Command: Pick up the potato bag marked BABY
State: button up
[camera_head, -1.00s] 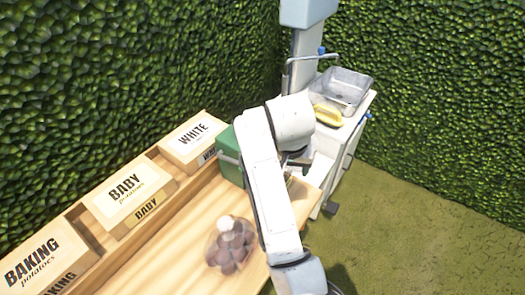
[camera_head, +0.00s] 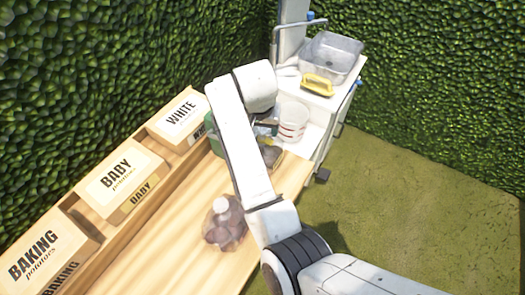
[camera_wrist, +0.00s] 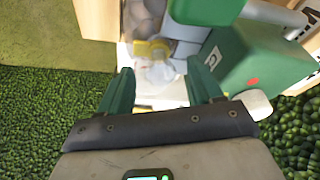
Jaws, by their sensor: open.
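The tan box-like pack marked BABY (camera_head: 122,180) lies in the wooden rack at the left, between the packs marked WHITE (camera_head: 182,118) and BAKING (camera_head: 45,255). A clear bag of dark potatoes (camera_head: 225,225) stands on the wooden table beside my arm; its label cannot be read. A second dark bag (camera_head: 270,156) shows partly behind my arm. My gripper (camera_wrist: 162,88) has its green fingers apart, with nothing between them. It is well away from the BABY pack, over the far end of the table. The wrist view does not show the BABY pack.
A green box (camera_wrist: 250,58) is close to the right of my gripper in the wrist view. A white bucket (camera_head: 293,121), a clear tub (camera_head: 332,55) and a yellow object (camera_head: 317,85) stand on the white cart (camera_head: 318,108). Hedges enclose the back. Grass is open at right.

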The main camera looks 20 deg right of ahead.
jog(key=shift+x, duration=1.3)
jog(key=shift+c, duration=0.4)
grip_shut()
jog(key=shift+r, duration=0.15)
